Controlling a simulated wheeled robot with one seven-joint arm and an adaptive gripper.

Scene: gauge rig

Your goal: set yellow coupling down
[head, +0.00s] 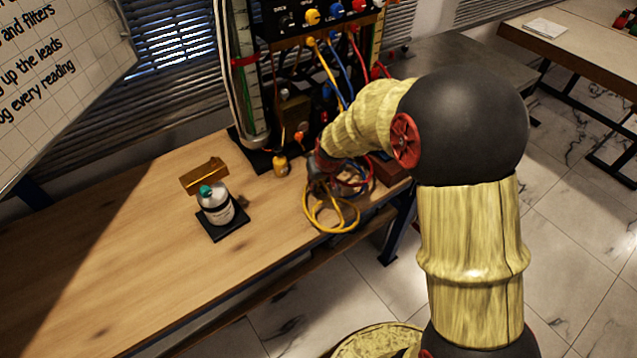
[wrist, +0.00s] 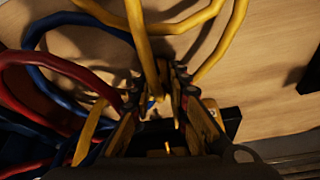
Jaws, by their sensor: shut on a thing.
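My gripper (head: 322,172) is low over the bench top at the foot of the gauge rig; its fingertips are mostly hidden in the head view. In the wrist view my gripper (wrist: 158,100) is closed around the end of the yellow hose (wrist: 146,50), where the yellow coupling sits. The coupling itself is mostly hidden between the fingers. The yellow hose (head: 318,218) hangs in loops beside the gripper near the bench's front edge. I cannot tell whether the coupling touches the wood.
Red hoses (wrist: 30,95) and blue hoses (wrist: 45,70) curl close to the fingers. A small yellow fitting (head: 280,166) stands by the rig (head: 248,80). A white bottle (head: 216,207) stands on a black pad, beside a brass block (head: 204,175). The bench's left part (head: 110,250) is clear.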

